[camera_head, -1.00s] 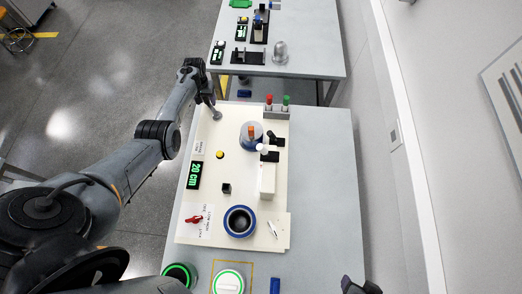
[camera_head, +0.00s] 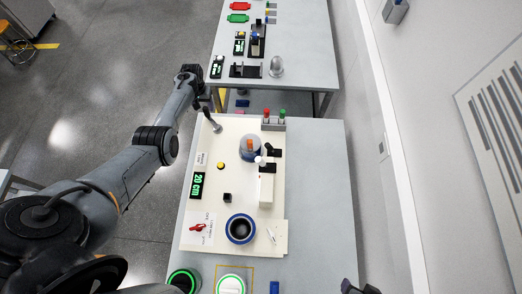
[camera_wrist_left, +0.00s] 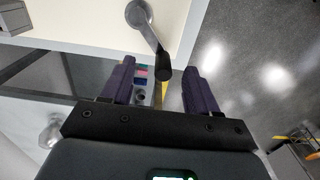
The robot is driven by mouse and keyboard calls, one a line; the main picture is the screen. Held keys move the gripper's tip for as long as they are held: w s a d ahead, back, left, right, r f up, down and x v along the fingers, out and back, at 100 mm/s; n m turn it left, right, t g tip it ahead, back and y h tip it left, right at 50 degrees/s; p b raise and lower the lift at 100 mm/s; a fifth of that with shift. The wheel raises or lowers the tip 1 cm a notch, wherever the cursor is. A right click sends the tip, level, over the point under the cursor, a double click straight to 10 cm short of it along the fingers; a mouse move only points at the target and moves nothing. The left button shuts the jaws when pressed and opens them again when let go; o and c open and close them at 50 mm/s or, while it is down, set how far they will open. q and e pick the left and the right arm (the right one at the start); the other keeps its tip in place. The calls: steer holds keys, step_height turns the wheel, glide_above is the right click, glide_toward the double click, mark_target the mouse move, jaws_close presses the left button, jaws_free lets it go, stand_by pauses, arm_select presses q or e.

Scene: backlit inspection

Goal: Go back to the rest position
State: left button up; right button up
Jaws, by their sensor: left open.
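My left arm reaches in from the left of the head view, with its left gripper (camera_head: 202,98) past the far left corner of the cream panel (camera_head: 240,128). The left wrist view shows its two dark fingers (camera_wrist_left: 160,86) apart with nothing gripped. A metal lever (camera_head: 215,126) with a black handle stands at that panel corner. In the left wrist view the lever's black handle (camera_wrist_left: 162,70) appears between the open fingers; whether it touches them I cannot tell. Only a dark tip of my right gripper (camera_head: 360,287) shows at the bottom edge of the head view.
The grey table (camera_head: 315,190) is clear on the right. A second table (camera_head: 310,50) stands beyond it.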

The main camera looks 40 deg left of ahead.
arm_select(q)
steer(key=shift+s, duration=0.15)
steer(key=s+d+r+m+t+y, duration=0.1)
steer(key=s+d+r+m, duration=0.1)
steer(key=s+d, duration=0.35)
steer(key=s+d+r+m+y+p, duration=0.1)
steer(key=s+d+m, duration=0.15)
steer(key=d, duration=0.65)
steer(key=s+d+r+m+t+y, duration=0.1)
steer(key=s+d+r+m, duration=0.15)
steer(key=d, duration=0.55)
steer(key=s+d+r+m+h, duration=0.1)
steer(key=s+d+r, duration=0.4)
steer(key=s+d, duration=0.1)
steer(key=s+d+r+m+t+h, duration=0.1)
steer(key=s+d+r+h, duration=0.1)
steer(key=s+d+r, duration=0.3)
steer(key=s+d, duration=0.1)
steer(key=d, duration=0.3)
steer(key=shift+s+t, duration=0.25)
steer(key=shift+t, duration=0.05)
